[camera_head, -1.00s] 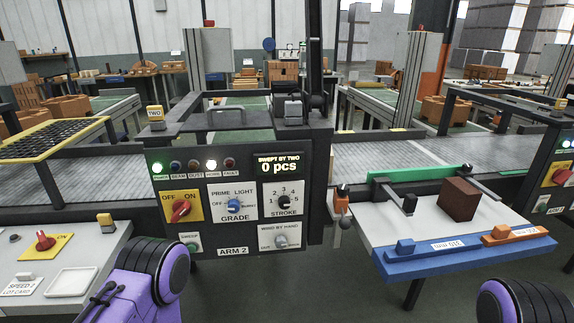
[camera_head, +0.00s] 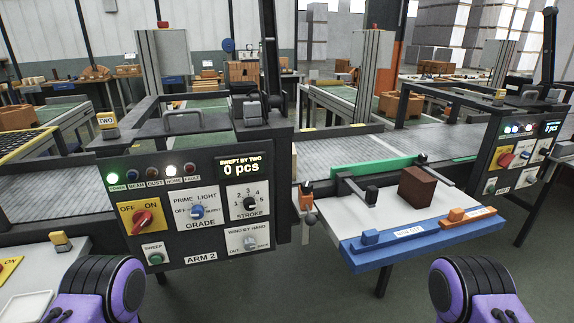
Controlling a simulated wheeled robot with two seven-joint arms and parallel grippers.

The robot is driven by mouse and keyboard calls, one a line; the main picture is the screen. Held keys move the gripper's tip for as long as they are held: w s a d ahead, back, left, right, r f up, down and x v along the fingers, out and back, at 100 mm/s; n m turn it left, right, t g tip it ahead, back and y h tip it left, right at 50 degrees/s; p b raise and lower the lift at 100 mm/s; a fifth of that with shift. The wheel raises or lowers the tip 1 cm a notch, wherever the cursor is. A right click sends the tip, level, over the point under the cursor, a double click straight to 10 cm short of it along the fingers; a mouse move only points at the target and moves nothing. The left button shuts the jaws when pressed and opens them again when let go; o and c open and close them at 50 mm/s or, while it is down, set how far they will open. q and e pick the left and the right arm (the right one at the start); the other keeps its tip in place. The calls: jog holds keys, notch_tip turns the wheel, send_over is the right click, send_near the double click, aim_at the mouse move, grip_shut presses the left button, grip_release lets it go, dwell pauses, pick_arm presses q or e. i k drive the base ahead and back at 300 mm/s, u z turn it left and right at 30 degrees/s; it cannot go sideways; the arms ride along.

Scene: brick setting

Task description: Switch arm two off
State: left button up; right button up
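The ARM 2 panel (camera_head: 196,205) stands in front, left of the middle in the head view. Its red rotary switch (camera_head: 142,221) sits on a yellow OFF/ON plate at the panel's left. The knob's handle slants up to the right, toward ON. The green power light (camera_head: 114,178) and the white home light (camera_head: 171,171) are lit. The display (camera_head: 243,165) reads "SWEPT BY TWO 0 pcs". Only purple and black links of my two arms show at the bottom edge; neither gripper is in view, and nothing of mine touches the panel.
A blue-edged shelf (camera_head: 445,236) with a dark red brick (camera_head: 417,187) juts out right of the panel. A similar panel with its own yellow switch plate (camera_head: 506,160) stands at far right. A white side table (camera_head: 40,275) is at lower left. Open floor lies between my arms.

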aim_at(141, 219)
jog(key=u, duration=0.35)
jog(key=k, duration=0.4)
jog(key=z, duration=0.3)
jog(key=i, duration=0.5)
jog(key=z, duration=1.6)
jog(key=k, duration=1.1)
jog(key=u, duration=1.05)
jog(key=i, duration=0.5)
